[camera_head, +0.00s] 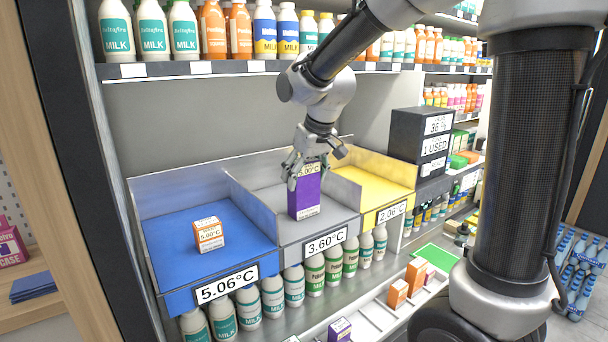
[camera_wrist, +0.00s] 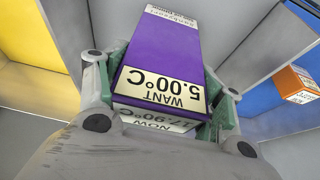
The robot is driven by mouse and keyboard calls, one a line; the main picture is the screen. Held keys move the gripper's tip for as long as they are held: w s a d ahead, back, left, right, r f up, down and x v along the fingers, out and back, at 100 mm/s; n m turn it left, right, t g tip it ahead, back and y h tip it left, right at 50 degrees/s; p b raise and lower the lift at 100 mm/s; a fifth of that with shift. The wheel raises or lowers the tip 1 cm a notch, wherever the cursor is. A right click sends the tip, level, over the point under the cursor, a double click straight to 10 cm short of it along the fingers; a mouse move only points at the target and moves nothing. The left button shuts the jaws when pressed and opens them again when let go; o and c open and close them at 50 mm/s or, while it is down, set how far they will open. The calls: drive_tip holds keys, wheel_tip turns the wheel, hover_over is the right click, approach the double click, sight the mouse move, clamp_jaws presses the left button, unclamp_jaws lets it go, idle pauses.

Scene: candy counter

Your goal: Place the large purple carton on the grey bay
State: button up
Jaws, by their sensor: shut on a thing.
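The large purple carton (camera_head: 305,196) stands upright in the grey bay (camera_head: 272,198), the middle one, labelled 3.60°C. Its base looks at or very near the bay floor; whether it touches I cannot tell. My gripper (camera_head: 305,172) is above it, with its fingers shut on the carton's upper part. In the wrist view the purple carton (camera_wrist: 165,45) sits between the two green-padded fingers of my gripper (camera_wrist: 170,98). Its labels read "WANT 5.00°C" and "NOW 17.90°C". The grey bay's floor (camera_wrist: 120,20) shows around it.
The blue bay (camera_head: 180,240), labelled 5.06°C, holds a small orange carton (camera_head: 208,234). The yellow bay (camera_head: 372,184), labelled 2.06°C, looks empty. Dividers separate the bays. A shelf of bottles (camera_head: 240,68) hangs above. A dark box (camera_head: 420,140) stands right. Orange cartons (camera_head: 398,293) lie in a tray below.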

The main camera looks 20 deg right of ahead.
drive_tip(key=o, duration=1.5)
drive_tip(key=shift+c, duration=0.2)
drive_tip(key=v, duration=1.2)
drive_tip(key=s+d+f+m, duration=0.1)
drive_tip(key=s+d+f, duration=0.1)
drive_tip(key=s+d, duration=0.2)
drive_tip(key=s+d+f+m+h, duration=0.1)
drive_tip(key=s+d+f, duration=0.2)
drive_tip(key=s, duration=0.7)
drive_tip(key=s+d+f+m, duration=0.1)
drive_tip(key=s+d+f, duration=0.2)
drive_tip(key=s+d, duration=0.3)
drive_tip(key=shift+s+f+m, duration=0.2)
drive_tip(key=shift+s+m, duration=0.1)
drive_tip(key=shift+s, duration=0.7)
drive_tip(key=shift+d, duration=0.1)
